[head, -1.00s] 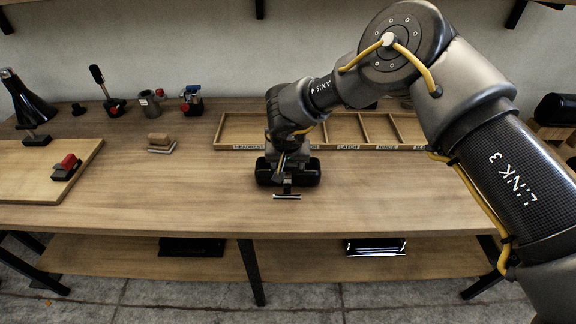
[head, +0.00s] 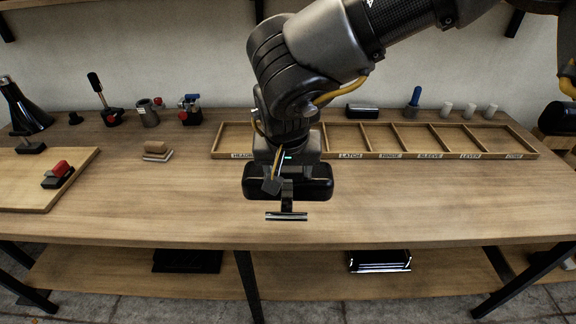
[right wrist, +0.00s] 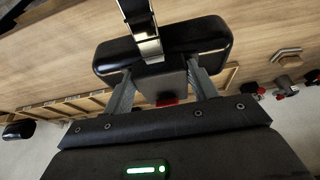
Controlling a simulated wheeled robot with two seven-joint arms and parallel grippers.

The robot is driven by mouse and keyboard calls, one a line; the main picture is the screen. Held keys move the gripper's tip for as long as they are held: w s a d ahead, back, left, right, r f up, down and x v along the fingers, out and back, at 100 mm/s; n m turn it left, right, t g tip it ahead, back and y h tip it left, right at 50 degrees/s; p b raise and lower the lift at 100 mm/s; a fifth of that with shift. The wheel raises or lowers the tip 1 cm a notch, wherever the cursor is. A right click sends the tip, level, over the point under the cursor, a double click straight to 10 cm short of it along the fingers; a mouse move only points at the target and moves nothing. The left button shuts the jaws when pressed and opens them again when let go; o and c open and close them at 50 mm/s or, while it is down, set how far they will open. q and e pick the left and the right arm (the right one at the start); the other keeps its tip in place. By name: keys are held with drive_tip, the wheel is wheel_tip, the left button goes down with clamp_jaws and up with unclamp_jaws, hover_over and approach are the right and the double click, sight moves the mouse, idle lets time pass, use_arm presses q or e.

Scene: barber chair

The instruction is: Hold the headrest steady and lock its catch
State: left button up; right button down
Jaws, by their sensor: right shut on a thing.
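The headrest is a black padded cushion (head: 318,184) with a bright metal bar (head: 287,216) on its near side. My right gripper (head: 286,160) comes down from above and holds it over the table. In the right wrist view the cushion (right wrist: 208,42) lies beyond the fingers, with a metal strip (right wrist: 146,30) running up from it. The fingers of the right gripper (right wrist: 163,88) are shut on a dark block (right wrist: 160,80) at the cushion. A small red part (right wrist: 167,101) shows below the block; I cannot tell whether it is the catch. My left gripper is not in view.
A wooden compartment tray (head: 408,153) with labels lies behind. A board (head: 75,165) with a red-topped clamp (head: 58,174) is at the left, a small wooden block (head: 157,151) beside it. Small tools and a black lamp (head: 30,115) line the back. The table's front middle is clear.

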drive_tip(key=shift+s+r, duration=0.3)
drive_tip(key=shift+s, duration=0.2)
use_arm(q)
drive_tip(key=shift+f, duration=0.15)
use_arm(e)
drive_tip(key=shift+w, duration=0.1)
